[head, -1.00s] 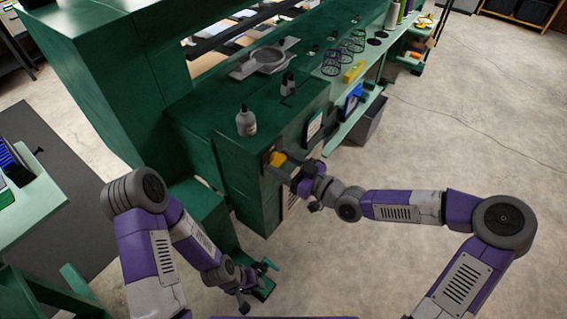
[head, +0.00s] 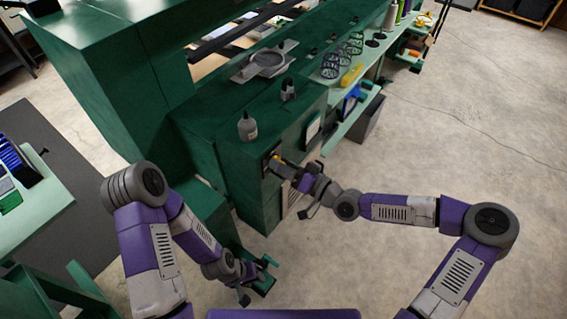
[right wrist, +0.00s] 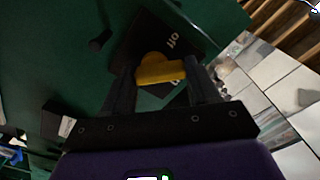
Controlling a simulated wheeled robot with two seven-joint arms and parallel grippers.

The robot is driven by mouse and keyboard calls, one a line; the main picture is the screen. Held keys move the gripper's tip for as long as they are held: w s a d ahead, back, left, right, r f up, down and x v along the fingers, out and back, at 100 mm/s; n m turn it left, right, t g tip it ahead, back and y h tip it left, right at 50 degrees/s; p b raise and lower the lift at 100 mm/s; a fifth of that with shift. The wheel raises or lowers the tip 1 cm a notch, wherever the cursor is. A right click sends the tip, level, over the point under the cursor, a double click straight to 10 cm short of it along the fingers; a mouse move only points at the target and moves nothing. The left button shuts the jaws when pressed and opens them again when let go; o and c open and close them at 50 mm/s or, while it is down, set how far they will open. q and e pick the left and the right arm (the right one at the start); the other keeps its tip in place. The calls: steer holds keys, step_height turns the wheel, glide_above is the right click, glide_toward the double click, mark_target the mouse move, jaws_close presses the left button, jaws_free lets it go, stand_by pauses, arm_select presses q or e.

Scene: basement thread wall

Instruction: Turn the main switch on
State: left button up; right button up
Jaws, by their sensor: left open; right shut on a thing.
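The main switch is a yellow knob (right wrist: 158,70) on a dark plate (right wrist: 150,30) marked "off" on the green cabinet front. In the right wrist view my right gripper (right wrist: 160,78) is shut on the knob, one finger on each side. In the head view the right gripper (head: 284,167) reaches the plate from the right, and only a little of the knob (head: 277,156) shows.
A pale panel (head: 313,130) is on the cabinet side. The floor (head: 460,130) to the right is clear.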

steer(key=m, duration=0.9)
steer(key=shift+w+d+p, duration=0.1)
steer(key=shift+w+p, duration=0.1)
steer(key=shift+p, duration=0.2)
steer(key=o, duration=1.1)
steer(key=shift+c, duration=0.2)
steer(key=v, duration=0.7)
steer(key=shift+s+d, duration=0.2)
steer(key=shift+d, duration=0.05)
